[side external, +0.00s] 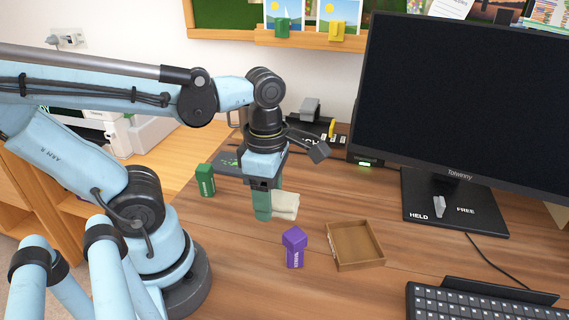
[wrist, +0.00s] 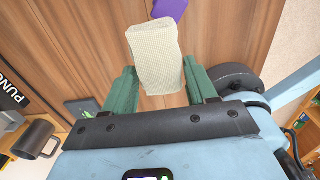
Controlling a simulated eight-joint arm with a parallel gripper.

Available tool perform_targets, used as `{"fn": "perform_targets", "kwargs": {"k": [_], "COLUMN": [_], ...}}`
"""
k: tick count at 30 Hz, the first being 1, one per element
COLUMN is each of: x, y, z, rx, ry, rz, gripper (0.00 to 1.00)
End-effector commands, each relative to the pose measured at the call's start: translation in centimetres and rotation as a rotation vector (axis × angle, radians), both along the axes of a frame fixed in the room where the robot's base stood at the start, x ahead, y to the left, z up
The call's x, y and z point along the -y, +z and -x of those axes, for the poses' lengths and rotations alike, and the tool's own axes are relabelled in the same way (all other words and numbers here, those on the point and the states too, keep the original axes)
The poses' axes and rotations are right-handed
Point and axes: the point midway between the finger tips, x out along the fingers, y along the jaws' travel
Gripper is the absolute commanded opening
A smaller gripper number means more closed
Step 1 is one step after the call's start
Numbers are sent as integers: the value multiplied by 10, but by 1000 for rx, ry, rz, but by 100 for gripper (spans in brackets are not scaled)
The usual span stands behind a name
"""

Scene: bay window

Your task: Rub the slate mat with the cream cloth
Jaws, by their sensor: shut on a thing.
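My gripper (side external: 266,206) points down over the wooden desk, with its green fingers on either side of the cream cloth (side external: 287,205). In the wrist view, the ribbed cloth (wrist: 157,55) sits between the two fingers (wrist: 160,84), and the gripper is shut on it. The cloth is at or close to the desk top; I cannot tell if it touches. A dark flat piece that looks like the slate mat (side external: 228,163) lies behind and left of my gripper, partly hidden by it. A corner of it also shows in the wrist view (wrist: 80,107).
A green block (side external: 205,180) stands left of my gripper. A purple block (side external: 294,247) and a shallow wooden tray (side external: 342,259) are in front, to the right. A monitor (side external: 460,100) and keyboard (side external: 480,303) fill the right. A dark mug (wrist: 34,138) and black punch stand behind.

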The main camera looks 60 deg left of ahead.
Motion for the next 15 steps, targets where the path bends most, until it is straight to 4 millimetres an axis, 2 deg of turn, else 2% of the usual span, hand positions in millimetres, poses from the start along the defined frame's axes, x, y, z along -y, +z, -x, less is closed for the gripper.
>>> {"fn": "perform_targets", "kwargs": {"k": [5, 9, 15], "x": [-32, -73, -141], "y": [8, 13, 13], "z": [-23, -42, -57], "rx": [0, 0, 0], "ry": [108, 217, 369], "rz": [0, 0, 0], "gripper": [33, 33, 33]}}
